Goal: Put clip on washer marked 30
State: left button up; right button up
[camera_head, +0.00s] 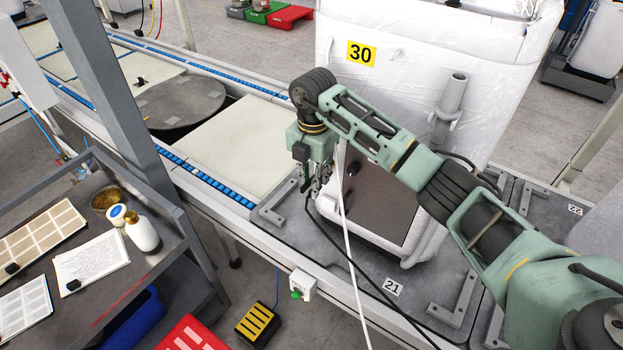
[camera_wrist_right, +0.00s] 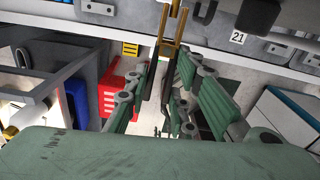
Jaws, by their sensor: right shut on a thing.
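The washer marked 30 (camera_head: 410,85) is a tall block wrapped in white sheeting, with a yellow label 30 (camera_head: 361,52) on its upper front. My right gripper (camera_head: 314,187) points down in front of its lower left part, well below the label. In the right wrist view a brass-coloured forked piece, seemingly the clip (camera_wrist_right: 171,42), shows at the far end of my right gripper's fingers. The gripper is shut on it. The clip is too small to make out in the head view. My left gripper is not in view.
The washer stands on a grey platform marked 21 (camera_head: 393,287). A white cable (camera_head: 352,250) and a black cable run down by my right gripper. A grey pillar (camera_head: 110,90) and a cart (camera_head: 130,285) with sheets and bottles stand left. A yellow pedal (camera_head: 258,323) lies below.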

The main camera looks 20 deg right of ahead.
jog(key=shift+w+d+r, duration=0.3)
jog(key=shift+w+d, duration=0.25)
jog(key=shift+w, duration=0.05)
jog(key=o, duration=1.1)
jog(key=shift+c, duration=0.2)
jog(key=r, duration=0.6)
jog(key=shift+s+a+r, duration=0.15)
jog(key=shift+a+r, duration=0.05)
jog(key=shift+r, duration=0.05)
jog(key=shift+a+r, duration=0.15)
jog(key=shift+r, duration=0.25)
